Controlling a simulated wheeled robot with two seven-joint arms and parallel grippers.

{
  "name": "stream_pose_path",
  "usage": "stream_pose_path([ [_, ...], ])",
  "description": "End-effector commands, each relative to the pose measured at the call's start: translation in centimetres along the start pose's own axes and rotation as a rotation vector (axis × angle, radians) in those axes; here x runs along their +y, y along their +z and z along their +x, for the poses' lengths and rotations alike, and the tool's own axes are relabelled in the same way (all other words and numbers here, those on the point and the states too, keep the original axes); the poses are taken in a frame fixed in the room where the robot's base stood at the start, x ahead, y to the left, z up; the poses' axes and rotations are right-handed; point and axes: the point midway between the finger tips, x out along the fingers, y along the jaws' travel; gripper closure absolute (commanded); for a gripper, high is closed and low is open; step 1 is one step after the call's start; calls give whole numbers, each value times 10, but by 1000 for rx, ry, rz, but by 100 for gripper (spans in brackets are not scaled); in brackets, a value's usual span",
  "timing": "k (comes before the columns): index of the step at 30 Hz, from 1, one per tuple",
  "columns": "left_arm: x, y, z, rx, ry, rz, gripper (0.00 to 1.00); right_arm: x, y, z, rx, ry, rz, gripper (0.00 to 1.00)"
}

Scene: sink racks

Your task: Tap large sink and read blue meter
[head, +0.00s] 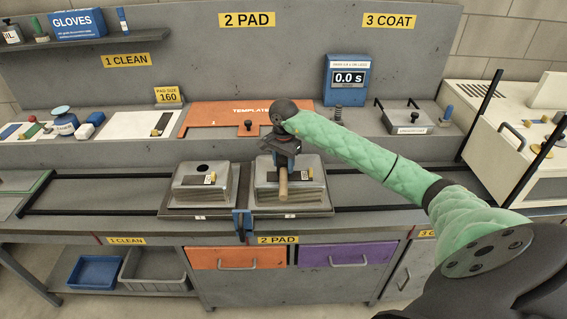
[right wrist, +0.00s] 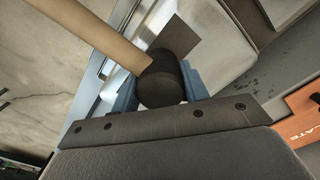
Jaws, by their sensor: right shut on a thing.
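The blue meter (head: 347,80) stands upright at the back and reads 0.0 s. Two grey metal sinks sit side by side on a dark tray: the left sink (head: 190,195) has a dark hole in its top, and the right sink (head: 312,188) looks slightly bigger. My right gripper (head: 286,160) is shut on a mallet with a dark head and wooden handle (head: 283,185), over the right sink. Whether the mallet touches the sink is unclear. The right wrist view shows the dark mallet head (right wrist: 162,82) between the blue jaws. My left gripper is out of view.
An orange template board (head: 215,118) lies behind the sinks. A grey box with a knob (head: 408,119) stands at the right, near a cream machine (head: 490,115). Dark rails (head: 95,177) run along the bench. A blue clamp-like part (head: 242,222) sits at the tray front.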

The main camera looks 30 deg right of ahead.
Motion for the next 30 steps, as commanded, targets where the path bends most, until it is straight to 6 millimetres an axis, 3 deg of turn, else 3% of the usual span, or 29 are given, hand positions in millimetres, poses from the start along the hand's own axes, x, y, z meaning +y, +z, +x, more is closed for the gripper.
stream_pose_path([
  [30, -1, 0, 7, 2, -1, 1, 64, 0, 0, 7, 0, 0, 0, 74],
])
